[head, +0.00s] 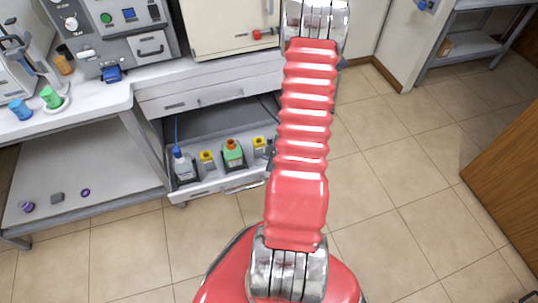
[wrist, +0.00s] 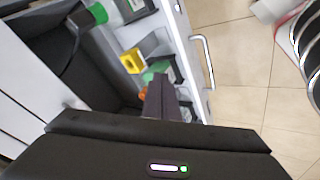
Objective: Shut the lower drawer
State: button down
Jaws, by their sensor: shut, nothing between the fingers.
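The lower drawer (head: 215,188) stands pulled out under the bench in the head view, with a bar handle on its white front. It holds a blue-topped bottle (head: 181,164), yellow-topped containers (head: 207,160) and a green container with an orange cap (head: 233,154). In the wrist view the drawer's handle (wrist: 204,62) is on the right side of its front. My gripper (wrist: 165,88) is shut and empty, and appears over the drawer, close to the green container (wrist: 156,71). Whether it touches anything cannot be told. In the head view my arm hides part of the drawer's right side.
The upper drawer (head: 205,97) above is shut. A grey lower shelf (head: 90,185) with small items lies to the left. Tiled floor (head: 400,150) is free in front and to the right. A wooden panel (head: 505,180) stands at the right edge.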

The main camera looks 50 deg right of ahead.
jog(key=x, duration=0.7)
jog(key=shift+w+d, duration=0.55)
jog(key=shift+d, duration=0.3)
jog(key=shift+w+d, duration=0.55)
jog(key=shift+d, duration=0.3)
